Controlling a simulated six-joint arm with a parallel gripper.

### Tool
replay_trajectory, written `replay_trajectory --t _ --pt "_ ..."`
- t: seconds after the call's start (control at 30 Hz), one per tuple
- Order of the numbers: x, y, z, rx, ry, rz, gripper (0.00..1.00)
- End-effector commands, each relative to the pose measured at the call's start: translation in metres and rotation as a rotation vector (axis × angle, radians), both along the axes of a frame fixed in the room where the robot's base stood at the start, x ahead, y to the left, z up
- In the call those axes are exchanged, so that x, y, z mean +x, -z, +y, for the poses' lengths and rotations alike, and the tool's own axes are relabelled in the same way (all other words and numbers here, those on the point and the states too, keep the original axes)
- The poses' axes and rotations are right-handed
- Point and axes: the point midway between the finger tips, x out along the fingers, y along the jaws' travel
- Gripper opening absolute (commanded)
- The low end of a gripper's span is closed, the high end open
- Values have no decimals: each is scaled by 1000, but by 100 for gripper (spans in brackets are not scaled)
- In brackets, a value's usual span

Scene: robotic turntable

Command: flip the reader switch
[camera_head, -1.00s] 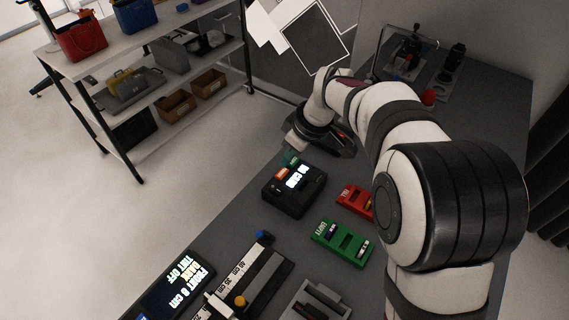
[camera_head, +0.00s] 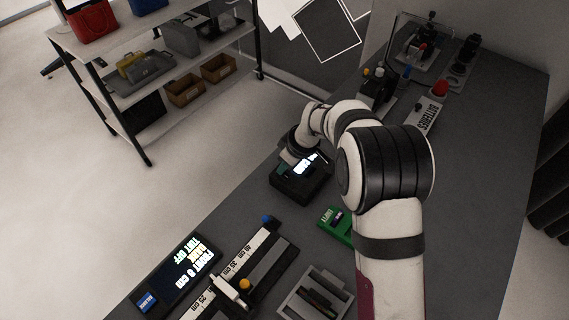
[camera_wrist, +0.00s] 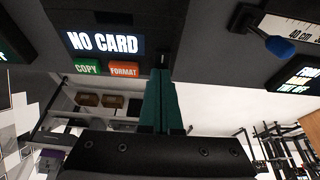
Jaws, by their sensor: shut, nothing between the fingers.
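The reader (camera_head: 298,187) is a dark box with a lit screen, on the bench under my wrist in the head view. In the wrist view its screen (camera_wrist: 105,42) reads "NO CARD", beside a green COPY button (camera_wrist: 87,68) and an orange FORMAT button (camera_wrist: 124,70). My gripper (camera_wrist: 161,76) is shut and empty, its teal fingers together at the reader's edge beside the buttons. A small dark nub, perhaps the switch, shows at the fingertips; I cannot tell its position or whether they touch. The head view partly hides the fingers behind my wrist.
A green card holder (camera_head: 337,224) stands close to the reader, partly behind my arm. A ruled slide rail (camera_head: 262,262), a lit display panel (camera_head: 178,272) and a grey tray (camera_head: 313,300) lie nearer. A shelf rack (camera_head: 150,75) stands beyond the bench.

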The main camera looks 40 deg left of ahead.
Motion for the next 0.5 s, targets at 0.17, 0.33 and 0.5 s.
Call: replay_trajectory --t 0.17,0.33,0.5 --pt "0 4 3 0 0 0 0" --pt "0 4 2 -1 0 1 0" --pt "0 5 -3 -3 0 2 0"
